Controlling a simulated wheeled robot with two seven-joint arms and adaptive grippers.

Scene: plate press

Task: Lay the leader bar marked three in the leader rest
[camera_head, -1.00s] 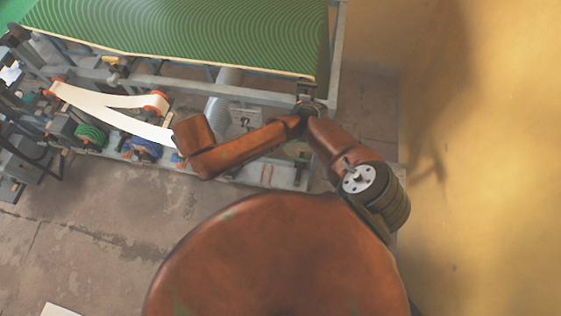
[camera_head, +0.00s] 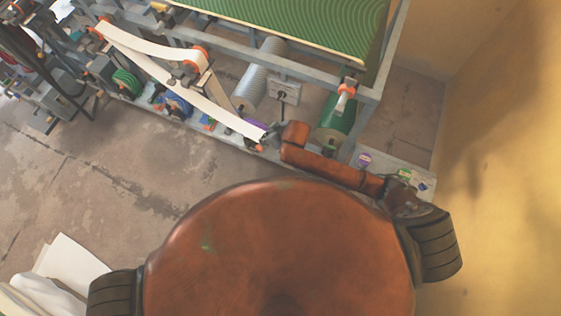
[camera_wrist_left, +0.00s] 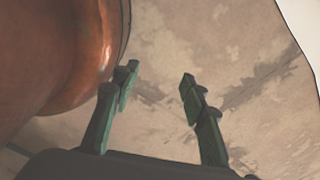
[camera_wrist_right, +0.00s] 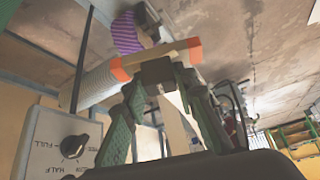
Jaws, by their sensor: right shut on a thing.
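My right gripper (camera_wrist_right: 160,75) is shut on a pale bar with orange ends (camera_wrist_right: 150,61), seen in the right wrist view. I cannot read any mark on it, so I cannot tell if it is the one marked three. In the head view my right gripper (camera_head: 268,138) is small and partly hidden at the lower end of a white strip (camera_head: 185,88). The strip runs from the machine's upper left down to it. My left gripper (camera_wrist_left: 158,80) is open and empty over the floor. I cannot make out the leader rest for certain.
A purple roll (camera_wrist_right: 125,33) and a grey ribbed roller (camera_wrist_right: 98,84) are close to the held bar. A control box with a FULL/HALF knob (camera_wrist_right: 48,140) is at left. A green roll (camera_head: 335,120) sits under the frame's right end. Bare floor (camera_head: 110,160) is at left.

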